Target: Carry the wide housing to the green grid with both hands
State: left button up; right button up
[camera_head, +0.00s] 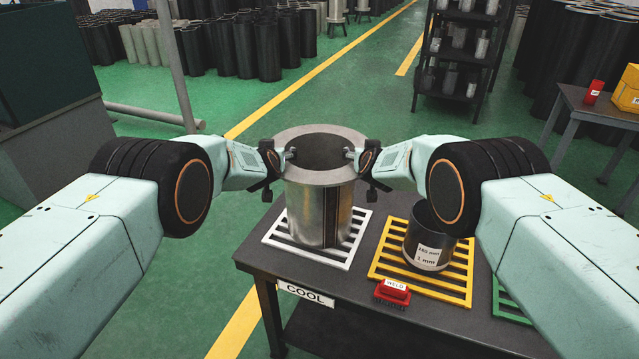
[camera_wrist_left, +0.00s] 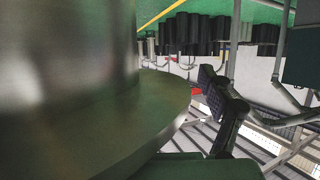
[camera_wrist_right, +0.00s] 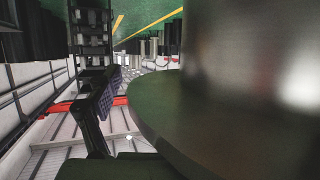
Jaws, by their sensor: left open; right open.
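The wide housing (camera_head: 318,205) is a silver metal cylinder with a broad flange at its top and an open bore. It stands upright on the white grid (camera_head: 275,243). My left gripper (camera_head: 278,168) is open at the left side of the flange, and my right gripper (camera_head: 363,168) is open at the right side. I cannot tell whether the fingers touch the flange. The housing's wall and flange fill much of the left wrist view (camera_wrist_left: 60,60) and right wrist view (camera_wrist_right: 240,70). The green grid (camera_head: 508,303) is at the table's right, partly hidden by my right arm.
A dark cylinder (camera_head: 425,240) with a white label stands on the yellow grid (camera_head: 455,289) between the white and green grids. A COOL sign (camera_head: 306,294) hangs there. A rack (camera_head: 462,50) stands behind.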

pick_arm(q)
jog(key=shift+c, duration=1.3)
pick_arm(e)
jog(key=shift+r, duration=0.1)
jog(key=shift+c, duration=1.3)
pick_arm(q)
jog(key=shift+w+d, duration=0.1)
jog(key=shift+w, duration=0.05)
jog(key=c, duration=0.3)
pick_arm(e)
jog(key=shift+w+d, duration=0.1)
jog(key=shift+w, duration=0.05)
jog(key=c, duration=0.3)
pick_arm(q)
jog(key=shift+f, duration=0.2)
grip_shut()
pick_arm(e)
jog(key=shift+f, duration=0.2)
grip_shut()
